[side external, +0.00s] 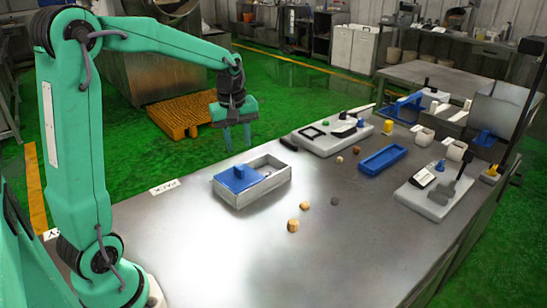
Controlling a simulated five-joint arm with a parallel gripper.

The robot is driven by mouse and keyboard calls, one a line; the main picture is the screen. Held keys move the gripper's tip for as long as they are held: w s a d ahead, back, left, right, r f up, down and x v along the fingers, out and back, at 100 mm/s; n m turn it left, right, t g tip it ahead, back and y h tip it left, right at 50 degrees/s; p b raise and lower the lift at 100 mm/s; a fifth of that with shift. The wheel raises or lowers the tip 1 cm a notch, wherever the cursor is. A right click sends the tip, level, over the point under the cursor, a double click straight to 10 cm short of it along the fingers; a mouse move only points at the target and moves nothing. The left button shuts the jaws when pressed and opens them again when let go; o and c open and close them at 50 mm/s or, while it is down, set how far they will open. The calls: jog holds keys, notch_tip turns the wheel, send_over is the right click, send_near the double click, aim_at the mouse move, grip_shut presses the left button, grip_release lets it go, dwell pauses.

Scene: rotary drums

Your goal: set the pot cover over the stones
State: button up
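A flat blue cover (237,179) with a raised knob lies in the left part of an open grey box (264,188) on the table. It is the likely pot cover, though I cannot be certain. Several small stones lie loose on the bare metal: a tan one (293,225), another tan one (305,206) and a dark grey one (334,201). A pale one (340,160) and a brown one (356,150) lie farther back. My gripper (238,146) points down above and behind the box. Its fingers are apart, with nothing visible between them.
A blue tray (382,158) lies right of the far stones. A grey panel (333,133) with small parts is at the back, another (434,191) at the right. White cups and a yellow cylinder (388,127) stand at the far right. The table's (350,260) front is clear.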

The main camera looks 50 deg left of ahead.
aim_at(239, 167)
jog(key=w+a+f+n, duration=0.1)
jog(key=a+f, duration=0.1)
jog(key=w+a+f+n, duration=0.1)
jog(key=a+f+n, duration=0.1)
jog(key=w+a+f+n+g, duration=0.1)
jog(key=a, duration=0.1)
jog(key=shift+w+f, duration=0.15)
jog(key=shift+f, duration=0.25)
jog(key=shift+f, duration=3.9)
grip_shut()
